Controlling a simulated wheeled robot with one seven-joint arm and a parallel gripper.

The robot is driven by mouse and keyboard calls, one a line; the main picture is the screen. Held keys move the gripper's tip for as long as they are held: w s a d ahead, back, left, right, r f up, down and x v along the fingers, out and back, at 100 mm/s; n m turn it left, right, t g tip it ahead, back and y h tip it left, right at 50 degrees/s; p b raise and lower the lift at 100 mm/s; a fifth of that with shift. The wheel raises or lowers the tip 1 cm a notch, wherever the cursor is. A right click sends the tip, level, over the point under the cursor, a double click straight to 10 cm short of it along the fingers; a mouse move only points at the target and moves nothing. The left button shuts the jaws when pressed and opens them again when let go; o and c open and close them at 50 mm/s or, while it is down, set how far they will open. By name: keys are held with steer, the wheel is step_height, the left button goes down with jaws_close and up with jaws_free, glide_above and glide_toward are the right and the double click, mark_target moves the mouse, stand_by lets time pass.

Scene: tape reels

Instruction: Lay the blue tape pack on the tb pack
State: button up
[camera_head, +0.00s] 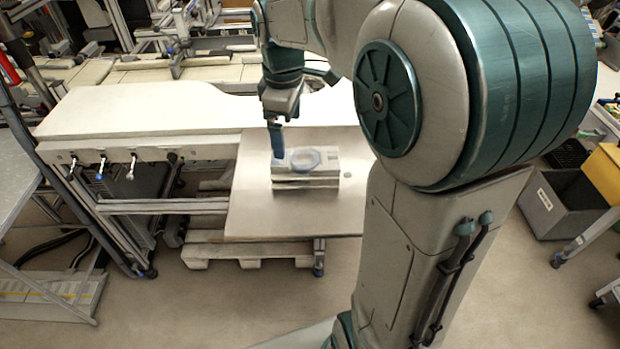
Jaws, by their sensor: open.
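A stack of pale grey flat packs (318,183) sits on the metal tabletop. A translucent blue ring (306,159), which looks like the blue tape pack, lies on top of the stack; the tb pack seems to be the grey pack under it, but no label is readable. My gripper (278,152) points down at the left back edge of the stack. It is open, with its blue fingertip close to the ring's left side. Whether it touches the ring or stack cannot be told. The second finger is not clearly seen.
The grey metal tabletop (255,205) is clear in front and left of the stack. A small round item (348,174) lies right of it. A white bench (140,112) stands behind left. My arm covers the tabletop's right side.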

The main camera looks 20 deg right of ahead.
steer(key=s+f+m+t, duration=0.1)
steer(key=s+f+m, duration=0.1)
steer(key=s+m, duration=0.3)
steer(key=s+f+m+t, duration=0.1)
steer(key=s+m, duration=0.5)
steer(key=s, duration=0.6)
steer(key=shift+f+m+t, duration=0.3)
steer(key=shift+f, duration=0.55)
steer(key=shift+d, duration=0.1)
